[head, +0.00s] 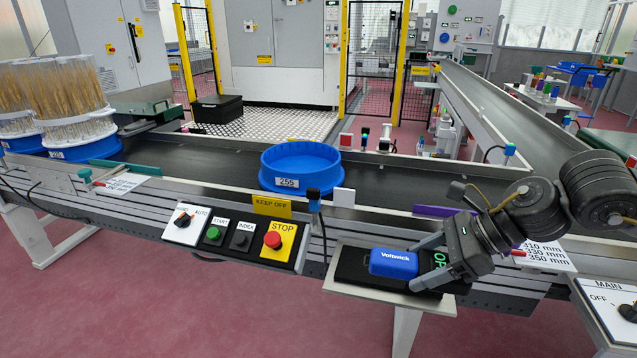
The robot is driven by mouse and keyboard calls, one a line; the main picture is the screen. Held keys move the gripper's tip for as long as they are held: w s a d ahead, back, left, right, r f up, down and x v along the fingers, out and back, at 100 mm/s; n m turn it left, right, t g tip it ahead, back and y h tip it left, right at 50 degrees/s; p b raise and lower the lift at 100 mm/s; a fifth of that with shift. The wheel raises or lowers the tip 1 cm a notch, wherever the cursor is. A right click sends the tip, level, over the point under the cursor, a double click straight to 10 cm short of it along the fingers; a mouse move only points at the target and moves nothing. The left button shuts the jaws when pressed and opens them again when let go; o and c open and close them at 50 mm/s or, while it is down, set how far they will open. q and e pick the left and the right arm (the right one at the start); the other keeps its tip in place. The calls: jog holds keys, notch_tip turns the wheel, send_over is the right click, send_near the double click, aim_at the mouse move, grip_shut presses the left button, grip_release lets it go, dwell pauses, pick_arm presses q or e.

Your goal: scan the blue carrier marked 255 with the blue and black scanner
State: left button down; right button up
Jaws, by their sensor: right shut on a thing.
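The blue carrier marked 255 (300,168) stands empty on the conveyor belt, its number label facing me. The blue and black scanner (393,263), lettered "Voltwick", is on a small shelf in front of the conveyor, over a black pad. My right gripper (418,262) reaches in from the right and is shut on the scanner. The finger tips are partly hidden by the scanner, and I cannot tell whether it is lifted off the pad. The carrier is up and to the left of the gripper. My left gripper is not in view.
Other blue carriers (70,150) with wheat ears in clear tubes stand at the belt's left end. A control panel (238,238) with a red stop button sits left of the shelf. A small sensor post (314,200) stands before carrier 255. The belt (400,190) right of it is clear.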

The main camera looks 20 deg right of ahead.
aim_at(379, 271)
jog(key=shift+m+t, duration=0.3)
jog(key=w+a+f, duration=0.1)
jog(key=a, duration=0.1)
jog(key=w+a+f, duration=0.1)
jog(key=a, duration=0.1)
jog(key=w+a, duration=0.2)
jog(key=shift+a+f, duration=0.25)
jog(key=shift+f, duration=0.15)
jog(key=w+a+f, duration=0.1)
jog(key=a, duration=0.9)
jog(key=w+a+f+n, duration=0.1)
jog(key=a, duration=0.9)
jog(key=shift+w+a+f+g, duration=0.25)
jog(key=shift+f+g, duration=0.1)
jog(key=shift+g, duration=0.05)
